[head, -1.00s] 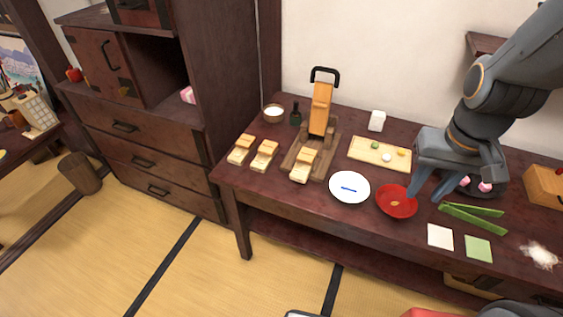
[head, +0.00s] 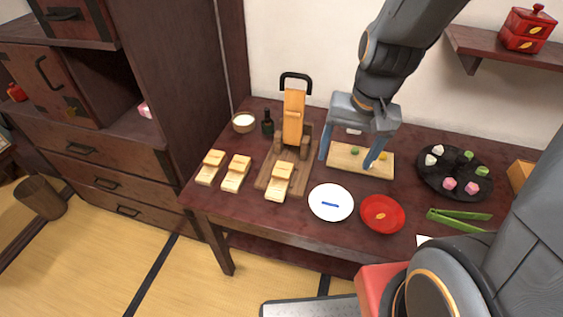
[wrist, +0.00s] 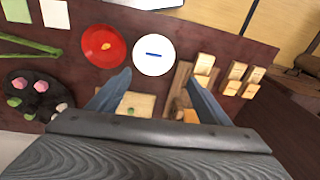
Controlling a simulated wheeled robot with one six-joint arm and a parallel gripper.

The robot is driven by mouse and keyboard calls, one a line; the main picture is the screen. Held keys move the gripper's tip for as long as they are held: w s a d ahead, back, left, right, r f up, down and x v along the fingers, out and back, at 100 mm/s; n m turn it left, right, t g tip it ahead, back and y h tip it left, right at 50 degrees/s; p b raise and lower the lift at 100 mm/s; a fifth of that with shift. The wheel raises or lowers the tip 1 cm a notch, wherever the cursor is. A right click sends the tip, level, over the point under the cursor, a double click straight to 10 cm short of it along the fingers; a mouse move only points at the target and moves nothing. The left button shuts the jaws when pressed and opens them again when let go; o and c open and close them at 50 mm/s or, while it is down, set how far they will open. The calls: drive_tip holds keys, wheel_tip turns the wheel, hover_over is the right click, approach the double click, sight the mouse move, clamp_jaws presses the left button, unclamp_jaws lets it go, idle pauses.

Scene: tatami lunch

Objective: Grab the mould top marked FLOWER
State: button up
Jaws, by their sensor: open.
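Three light wooden moulds stand at the left of the dark table in the head view: a left one (head: 210,167), a middle one (head: 236,173) and a right one (head: 280,182). The right one sits on the wooden base of the press (head: 294,118). No FLOWER marking is readable on any of them. The moulds also show at the right of the wrist view (wrist: 231,78). My gripper (head: 347,162) is open and empty, above the wooden board, to the right of the press and the moulds. Its two blue fingers are spread wide.
A white plate (head: 331,203) and a red plate (head: 382,214) lie near the front edge. The board (head: 345,166) holds small coloured balls. A dark tray (head: 430,180) of sweets and green tongs (head: 460,218) are at the right. A bowl (head: 243,122) and dark bottle (head: 267,124) stand behind the moulds.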

drive_tip(key=w+a+f+m+y+b, duration=0.2)
drive_tip(key=w+a+f+m, duration=0.45)
drive_tip(key=m, duration=0.45)
drive_tip(key=m+y+b, duration=0.1)
drive_tip(key=m+y, duration=0.1)
drive_tip(key=m, duration=0.6)
approach(284, 169)
drive_tip(key=a+f, duration=0.2)
drive_tip(key=shift+d+x, duration=0.2)
drive_tip(key=shift+x, duration=1.15)
drive_tip(key=shift+d+x, duration=0.25)
drive_tip(key=shift+x, duration=1.05)
drive_tip(key=shift+w+f+h, duration=0.15)
drive_tip(key=shift+h, duration=0.15)
drive_tip(key=c, duration=1.2)
